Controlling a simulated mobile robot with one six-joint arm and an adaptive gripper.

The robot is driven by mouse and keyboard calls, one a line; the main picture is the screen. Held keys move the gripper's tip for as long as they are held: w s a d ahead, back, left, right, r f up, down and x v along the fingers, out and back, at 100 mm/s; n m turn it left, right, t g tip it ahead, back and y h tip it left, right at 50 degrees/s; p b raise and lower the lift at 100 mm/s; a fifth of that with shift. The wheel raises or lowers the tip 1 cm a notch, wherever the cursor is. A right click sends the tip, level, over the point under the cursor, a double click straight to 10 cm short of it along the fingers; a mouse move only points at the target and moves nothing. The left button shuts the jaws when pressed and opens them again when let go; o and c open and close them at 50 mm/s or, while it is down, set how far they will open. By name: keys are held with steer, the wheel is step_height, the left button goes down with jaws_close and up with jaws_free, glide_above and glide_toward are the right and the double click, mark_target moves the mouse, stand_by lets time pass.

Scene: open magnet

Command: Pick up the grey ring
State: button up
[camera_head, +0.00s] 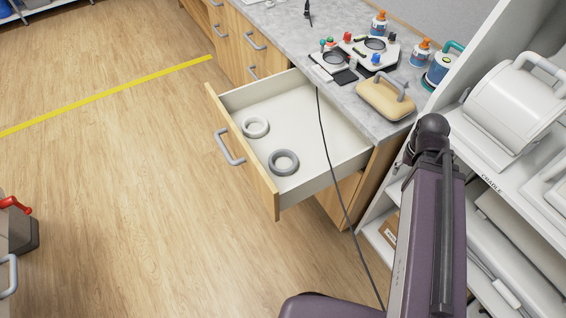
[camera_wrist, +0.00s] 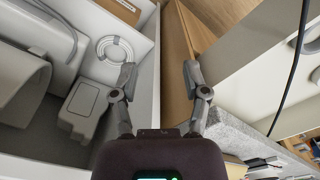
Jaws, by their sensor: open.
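The grey ring (camera_head: 283,162) lies flat on the floor of the open drawer (camera_head: 312,133), near its front corner in the head view. In the head view my gripper cannot be made out; my purple arm stands right of the drawer.
A black cable (camera_head: 336,190) hangs across the drawer's right side. The grey countertop (camera_head: 285,38) behind holds bottles, small devices and a beige handled block (camera_head: 385,100). A white shelf unit (camera_head: 484,130) with equipment stands at the right.

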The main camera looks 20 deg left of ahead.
steer(key=n+b, duration=0.1)
steer(key=b, duration=0.7)
glide_above(295, 163)
step_height(295, 163, down, 8)
steer(key=shift+w+r, duration=0.15)
steer(key=shift+w, duration=0.1)
step_height(295, 163, down, 9)
steer(key=b, duration=0.8)
steer(key=shift+r, duration=0.2)
steer(key=shift+s+f+b, duration=0.15)
steer(key=shift+f+b, duration=2.45)
steer(key=shift+b, duration=0.15)
